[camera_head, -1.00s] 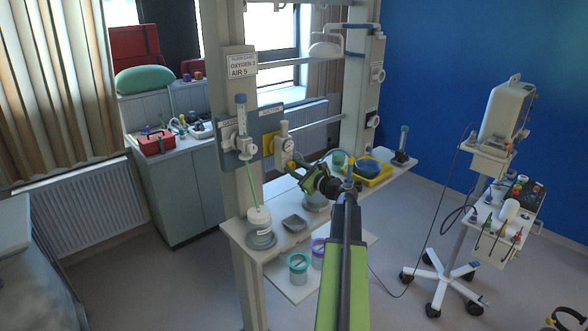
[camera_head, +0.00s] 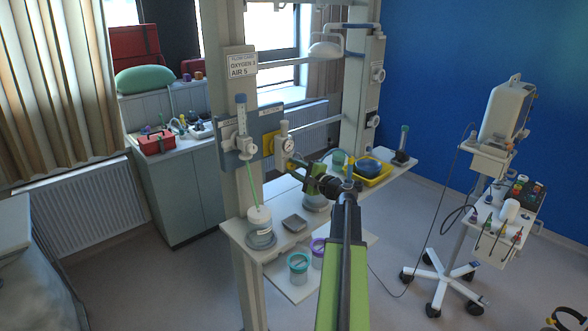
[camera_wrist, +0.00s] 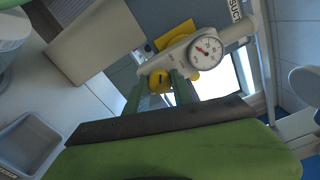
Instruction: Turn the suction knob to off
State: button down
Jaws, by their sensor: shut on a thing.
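The suction regulator (camera_head: 284,138) is a white unit with a round dial gauge, on the blue-grey wall panel. In the wrist view its gauge (camera_wrist: 207,52) shows a red needle. A yellow knob (camera_wrist: 161,74) sits below and left of the gauge there. My gripper (camera_wrist: 158,90) has its two green fingers at either side of the knob, shut on it. In the head view my gripper (camera_head: 293,160) reaches to the regulator from the right, and the knob is hidden. The knob's markings are too small to read.
A shelf (camera_head: 236,233) below the panel holds a lidded jar (camera_head: 260,228) and a grey tray (camera_head: 294,223). A yellow tray (camera_head: 376,176) stands farther right. A flowmeter (camera_head: 243,125) is left of the regulator. A wheeled stand (camera_head: 460,220) is at the right.

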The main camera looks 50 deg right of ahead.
jog(key=shift+n, duration=0.3)
dwell(0.4)
jog(key=c, duration=1.1)
grip_release()
jog(key=shift+o, duration=0.2)
jog(key=s+a, duration=0.1)
jog(key=s, duration=1.6)
jog(key=shift+s+a, duration=0.15)
jog(key=shift+s, duration=0.05)
